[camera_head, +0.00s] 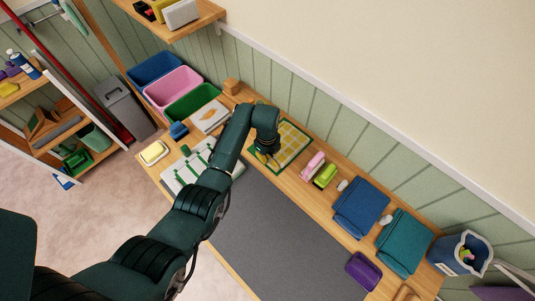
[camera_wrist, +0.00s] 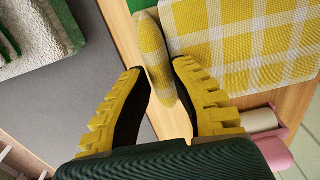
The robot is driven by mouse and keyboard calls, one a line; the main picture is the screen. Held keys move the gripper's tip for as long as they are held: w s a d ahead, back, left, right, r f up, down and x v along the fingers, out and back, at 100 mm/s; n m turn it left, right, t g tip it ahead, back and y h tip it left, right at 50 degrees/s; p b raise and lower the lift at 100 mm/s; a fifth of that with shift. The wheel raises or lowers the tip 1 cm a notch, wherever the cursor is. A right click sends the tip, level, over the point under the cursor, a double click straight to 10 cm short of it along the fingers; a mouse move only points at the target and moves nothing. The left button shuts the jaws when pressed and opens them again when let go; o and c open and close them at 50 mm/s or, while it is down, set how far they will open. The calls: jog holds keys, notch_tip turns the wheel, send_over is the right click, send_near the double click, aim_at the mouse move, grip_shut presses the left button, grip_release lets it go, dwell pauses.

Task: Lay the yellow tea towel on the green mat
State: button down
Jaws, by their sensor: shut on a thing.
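The yellow tea towel (camera_head: 291,141), with a white check, lies spread over the green mat (camera_head: 284,169), whose border shows around it. In the wrist view the towel (camera_wrist: 245,40) fills the upper right, and a bit of green mat (camera_wrist: 142,4) shows at the top. My gripper (camera_head: 264,158) is low at the towel's left edge. In the wrist view my gripper (camera_wrist: 157,70) has its yellow-padded fingers on either side of a narrow raised yellow fold at that edge, shut on it. The exact contact is partly hidden.
A white towel with green stripes (camera_head: 178,181) lies left of my gripper, and a grey mat (camera_head: 270,235) in front. Pink (camera_head: 313,163) and green (camera_head: 325,175) items lie close right of the green mat. Blue (camera_head: 361,207) and teal (camera_head: 404,242) folded towels are farther right. Bins (camera_head: 193,102) stand behind left.

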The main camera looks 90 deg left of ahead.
jog(key=shift+f+b, duration=0.45)
jog(key=shift+f, duration=0.2)
jog(key=shift+c, duration=1.7)
grip_release()
jog(key=shift+r, duration=0.15)
notch_tip(320, 180, up, 14)
jog(key=p, duration=1.4)
jog(key=s+d+p, duration=0.9)
jog(key=s+d, duration=0.2)
jog(key=shift+d+p, duration=0.2)
jog(key=shift+p, duration=0.1)
jog(key=shift+s, duration=0.1)
